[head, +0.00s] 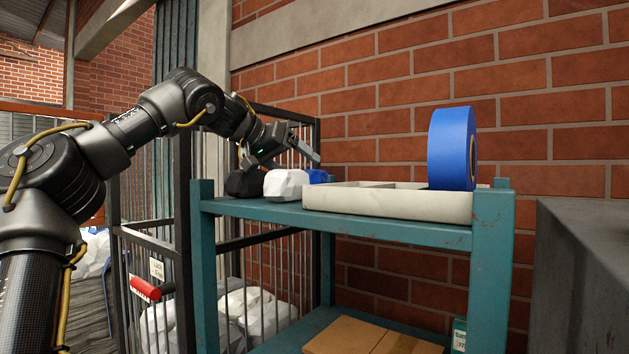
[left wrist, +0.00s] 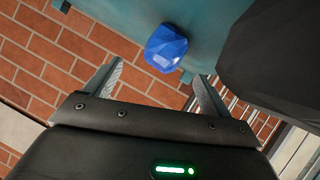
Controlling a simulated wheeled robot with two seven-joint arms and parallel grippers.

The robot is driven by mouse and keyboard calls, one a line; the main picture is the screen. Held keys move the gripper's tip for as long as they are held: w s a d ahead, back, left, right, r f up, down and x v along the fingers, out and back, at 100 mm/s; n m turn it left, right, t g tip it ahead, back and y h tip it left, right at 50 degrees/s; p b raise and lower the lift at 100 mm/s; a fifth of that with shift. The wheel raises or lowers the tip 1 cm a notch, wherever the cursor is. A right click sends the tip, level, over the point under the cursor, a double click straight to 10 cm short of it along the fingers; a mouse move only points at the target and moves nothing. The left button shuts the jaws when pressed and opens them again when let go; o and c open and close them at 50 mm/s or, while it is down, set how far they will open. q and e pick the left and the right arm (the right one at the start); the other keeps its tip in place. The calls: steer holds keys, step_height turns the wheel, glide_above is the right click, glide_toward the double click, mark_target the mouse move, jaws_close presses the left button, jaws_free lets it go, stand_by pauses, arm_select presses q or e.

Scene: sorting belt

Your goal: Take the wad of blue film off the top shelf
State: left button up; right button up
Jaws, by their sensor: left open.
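The wad of blue film (left wrist: 166,48) is a faceted blue lump on the teal top shelf (left wrist: 105,18), near its edge. In the head view the wad (head: 317,176) shows only in part, behind a white lump. My left gripper (head: 281,162) is above the shelf's left end, over the dark and white lumps. In the left wrist view its two fingers (left wrist: 157,85) are apart with nothing between them, and the wad lies just beyond the fingertips, roughly centred between them. My right gripper is not in view.
A black lump (head: 246,183) and a white lump (head: 287,184) sit beside the wad. A pale divided tray (head: 388,203) with an upright blue roll (head: 449,148) fills the shelf's right. A brick wall stands behind, and a barred cage (head: 182,240) is at left.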

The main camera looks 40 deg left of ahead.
mark_target(314, 182)
arm_select(q)
steer(key=shift+w, duration=0.1)
steer(key=p+x, duration=0.2)
steer(key=x, duration=0.1)
steer(key=p+x, duration=0.1)
steer(key=x, duration=0.1)
steer(key=shift+a+f, duration=0.25)
steer(key=shift+a, duration=0.05)
steer(key=shift+f, duration=0.1)
steer(key=shift+s+d, duration=0.1)
steer(key=shift+s, duration=0.15)
steer(key=shift+c, duration=0.2)
steer(key=shift+s, duration=0.1)
steer(key=shift+c, duration=1.2)
steer(key=c, duration=0.9)
